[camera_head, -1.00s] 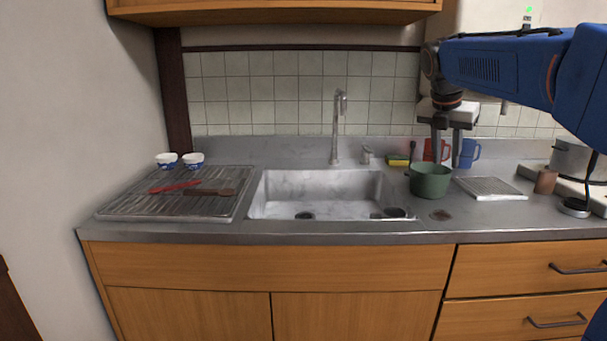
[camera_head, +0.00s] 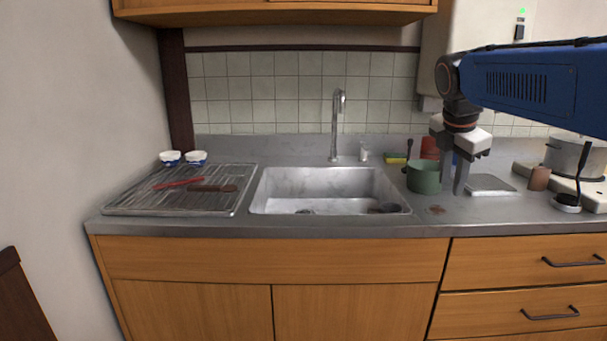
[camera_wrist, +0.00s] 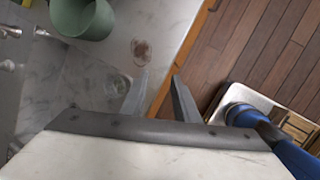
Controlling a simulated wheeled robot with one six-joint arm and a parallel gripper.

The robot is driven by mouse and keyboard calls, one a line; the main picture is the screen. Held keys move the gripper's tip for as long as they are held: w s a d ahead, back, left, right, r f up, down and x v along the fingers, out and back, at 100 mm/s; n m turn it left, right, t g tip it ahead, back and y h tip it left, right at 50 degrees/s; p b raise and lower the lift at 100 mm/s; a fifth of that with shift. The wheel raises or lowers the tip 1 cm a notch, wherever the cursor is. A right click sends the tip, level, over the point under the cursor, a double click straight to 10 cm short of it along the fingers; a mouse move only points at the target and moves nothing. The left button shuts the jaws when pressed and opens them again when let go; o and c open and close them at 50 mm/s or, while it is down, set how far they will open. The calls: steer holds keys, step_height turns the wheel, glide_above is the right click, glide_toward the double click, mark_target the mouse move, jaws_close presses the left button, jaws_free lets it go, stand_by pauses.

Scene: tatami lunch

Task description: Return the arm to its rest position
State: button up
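My blue arm (camera_head: 530,85) reaches in from the right edge of the head view. My gripper (camera_head: 459,185) points down over the counter, just right of the green pot (camera_head: 423,178), and partly covers the things behind it. In the wrist view my gripper (camera_wrist: 160,95) has its two fingers spread apart with nothing between them. The green pot also shows at the top left of the wrist view (camera_wrist: 82,18).
The sink (camera_head: 330,188) with its faucet (camera_head: 336,120) is left of the pot. A drying rack (camera_head: 150,205) holds red and brown utensils. A red mug (camera_head: 429,146), a metal tray (camera_head: 490,184), a brown cup (camera_head: 539,178) and a grey pot (camera_head: 568,157) stand nearby.

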steer(key=s+a+f+m+y, duration=0.1)
steer(key=s+a+f+m, duration=0.2)
steer(key=s+f+m, duration=0.7)
steer(key=s+a+f+m+t+y, duration=0.1)
steer(key=s+a+f+m, duration=0.1)
steer(key=s+f+m, duration=0.9)
steer(key=s+f, duration=0.1)
steer(key=s, duration=0.5)
steer(key=shift+a+f+y, duration=0.3)
steer(key=shift+a+f, duration=0.1)
